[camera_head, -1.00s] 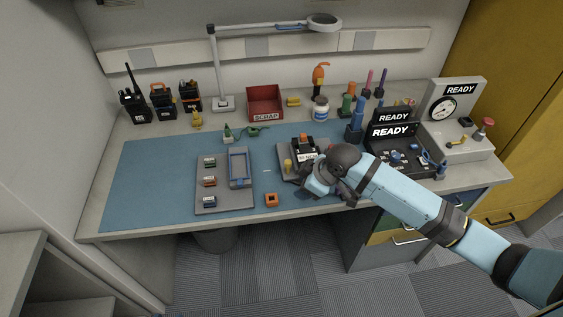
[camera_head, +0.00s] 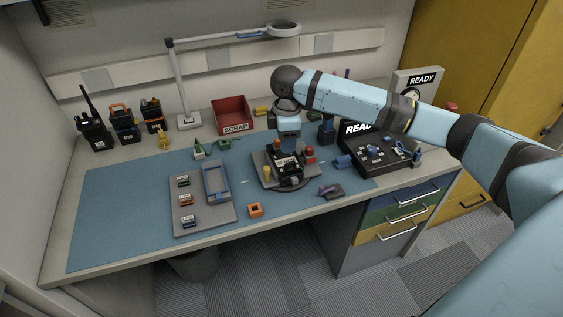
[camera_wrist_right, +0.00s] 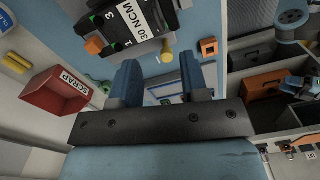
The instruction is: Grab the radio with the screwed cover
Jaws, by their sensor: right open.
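Three dark radios stand in a row at the back left of the bench: one with a tall antenna (camera_head: 93,132), one with an orange handle (camera_head: 123,124) and one with orange on top (camera_head: 152,115). I cannot tell their covers apart. A black device (camera_head: 288,166) sits on a grey fixture (camera_head: 262,172) at the bench's middle. In the right wrist view a black device (camera_wrist_right: 125,28) bears a "30 NCM" label. My right gripper (camera_wrist_right: 160,62) is open and empty, pointing down over the fixture in the head view (camera_head: 289,155). My left gripper is out of view.
A grey tray (camera_head: 188,224) with small modules and a blue frame lies on the blue mat (camera_head: 115,215). A red scrap bin (camera_head: 232,115) and lamp (camera_head: 187,120) stand behind. A black console (camera_head: 380,155) is at the right. The mat's left part is clear.

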